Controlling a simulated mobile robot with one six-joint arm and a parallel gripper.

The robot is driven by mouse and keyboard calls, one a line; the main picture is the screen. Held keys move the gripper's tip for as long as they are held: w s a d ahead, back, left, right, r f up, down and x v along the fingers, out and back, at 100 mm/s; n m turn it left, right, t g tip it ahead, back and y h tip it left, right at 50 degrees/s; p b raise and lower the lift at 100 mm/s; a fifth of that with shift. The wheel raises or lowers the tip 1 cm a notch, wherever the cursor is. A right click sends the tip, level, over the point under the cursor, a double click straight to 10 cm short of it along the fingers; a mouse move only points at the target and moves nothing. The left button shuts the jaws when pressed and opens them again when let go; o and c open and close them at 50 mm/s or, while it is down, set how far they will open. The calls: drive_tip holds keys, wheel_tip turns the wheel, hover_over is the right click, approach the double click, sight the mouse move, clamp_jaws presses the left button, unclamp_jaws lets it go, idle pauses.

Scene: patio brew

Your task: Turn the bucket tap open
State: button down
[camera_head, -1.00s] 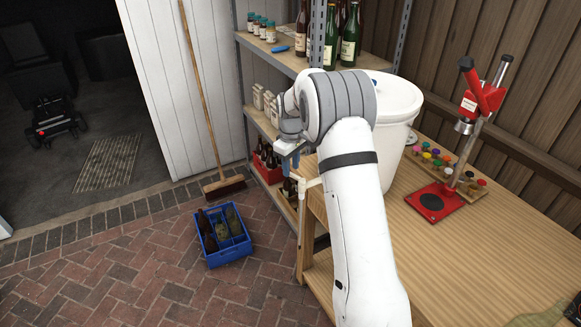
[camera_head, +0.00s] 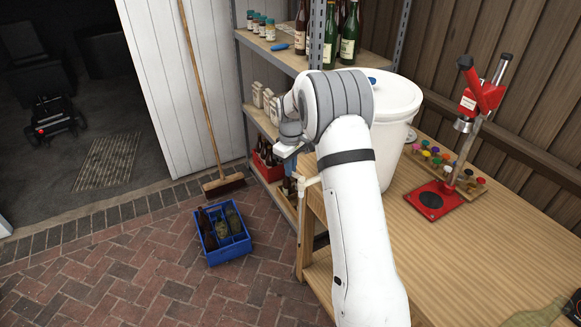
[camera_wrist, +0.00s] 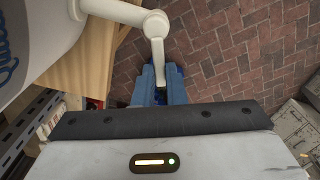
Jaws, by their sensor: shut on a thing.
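The white bucket (camera_head: 398,105) stands on the wooden bench in the head view, partly behind my arm. In the wrist view its curved side (camera_wrist: 28,45) fills the upper left. The white tap (camera_wrist: 112,12) juts out from it past the bench edge; its lever (camera_wrist: 159,58) points down the picture between my blue fingers. My gripper (camera_wrist: 161,82) is shut on the tap lever. In the head view, part of the tap (camera_head: 310,182) shows at the bench edge beside my wrist, and the fingers are mostly hidden.
A red bottle capper (camera_head: 437,196) and a board of coloured caps stand on the bench. A metal shelf (camera_head: 268,57) with bottles and jars rises behind my wrist. A blue crate (camera_head: 229,251) of bottles sits on the brick floor. A broom (camera_head: 222,184) leans by the white door.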

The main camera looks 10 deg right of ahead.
drive_tip(key=shift+a+n, duration=0.1)
drive_tip(key=shift+n, duration=0.2)
drive_tip(key=shift+s+a+n+b, duration=0.2)
drive_tip(key=shift+s+n+b, duration=0.5)
drive_tip(key=shift+n, duration=1.15)
drive_tip(key=shift+s+a+n+b, duration=0.15)
drive_tip(key=shift+s+n+b, duration=0.55)
drive_tip(key=shift+n, duration=1.2)
drive_tip(key=shift+s+a+n+b, duration=0.2)
drive_tip(key=shift+s+n+b, duration=0.5)
drive_tip(key=shift+n, duration=1.15)
drive_tip(key=c, duration=1.5)
unclamp_jaws()
